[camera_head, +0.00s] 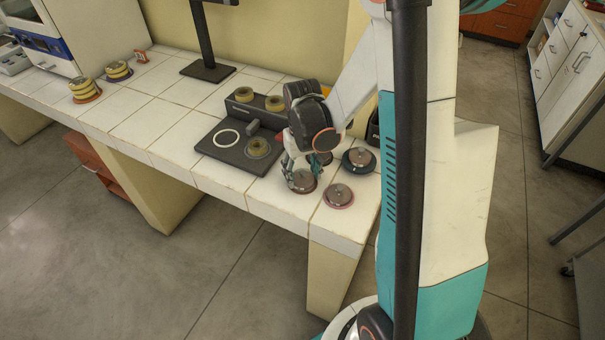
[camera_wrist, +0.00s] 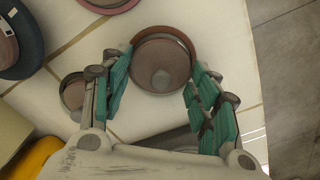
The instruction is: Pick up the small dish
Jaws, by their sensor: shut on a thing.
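A small round dish with a grey-brown top and a reddish rim (camera_head: 301,182) is at the front part of the white tiled bench. In the wrist view the dish (camera_wrist: 161,72) lies between the two teal finger pads, which touch it from both sides. My gripper (camera_head: 302,174) reaches down over it and is shut on it. The dish appears to be at bench level; I cannot tell whether it is lifted clear. Its near edge shows in the wrist view, and the gripper covers part of it in the head view.
A pink-rimmed dish (camera_head: 339,196) and a dark teal-rimmed dish (camera_head: 358,160) stand close to the right. Another dish (camera_wrist: 72,92) is left of the fingers in the wrist view. A dark tray with rings (camera_head: 222,153) is to the left. The bench's front edge is near.

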